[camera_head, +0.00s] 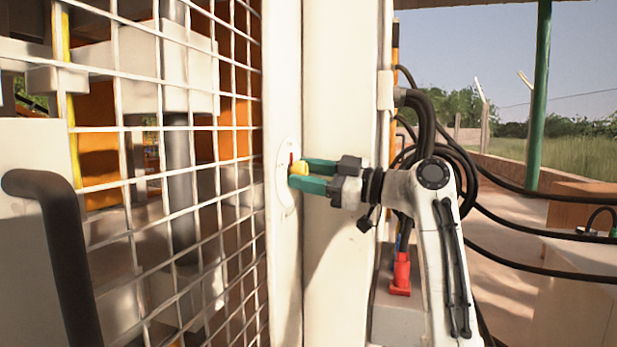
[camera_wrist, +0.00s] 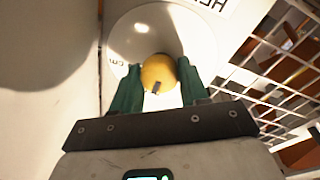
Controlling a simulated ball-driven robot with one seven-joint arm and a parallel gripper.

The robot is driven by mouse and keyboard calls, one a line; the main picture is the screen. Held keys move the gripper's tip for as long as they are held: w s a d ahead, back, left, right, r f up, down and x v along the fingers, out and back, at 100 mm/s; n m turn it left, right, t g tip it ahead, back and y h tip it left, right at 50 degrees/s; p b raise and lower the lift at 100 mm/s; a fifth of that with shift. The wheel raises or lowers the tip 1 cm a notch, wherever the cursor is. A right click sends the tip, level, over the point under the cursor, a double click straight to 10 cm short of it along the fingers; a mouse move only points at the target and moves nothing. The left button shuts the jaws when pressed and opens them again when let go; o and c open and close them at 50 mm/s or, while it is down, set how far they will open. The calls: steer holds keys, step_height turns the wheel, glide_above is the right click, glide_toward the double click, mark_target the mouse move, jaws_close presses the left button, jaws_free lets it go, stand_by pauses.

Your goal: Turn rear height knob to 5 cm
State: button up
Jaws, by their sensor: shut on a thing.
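The rear height knob is a yellow round knob (camera_head: 299,168) with a red pointer beside it, on a pale round dial plate (camera_head: 283,185) fixed to the white post. My gripper (camera_head: 300,175) reaches in from the right with its green fingers at the knob. In the wrist view, the yellow knob (camera_wrist: 158,72) sits between the two green fingers of my gripper (camera_wrist: 157,85), which are shut on it. A small dark mark shows on the knob's face. The dial plate (camera_wrist: 150,30) is behind it with "cm" lettering. The scale numbers are too small or hidden to read.
A white wire mesh guard (camera_head: 150,190) stands left of the post. A black bent handle (camera_head: 60,230) is at the lower left. Black cables (camera_head: 425,110) hang behind my arm, and a red connector (camera_head: 400,273) is below. Open ground lies to the right.

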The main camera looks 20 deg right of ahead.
steer(key=shift+d, duration=0.15)
steer(key=o, duration=1)
steer(key=shift+o, duration=0.2)
steer(key=v, duration=1)
steer(key=shift+s+d, duration=0.25)
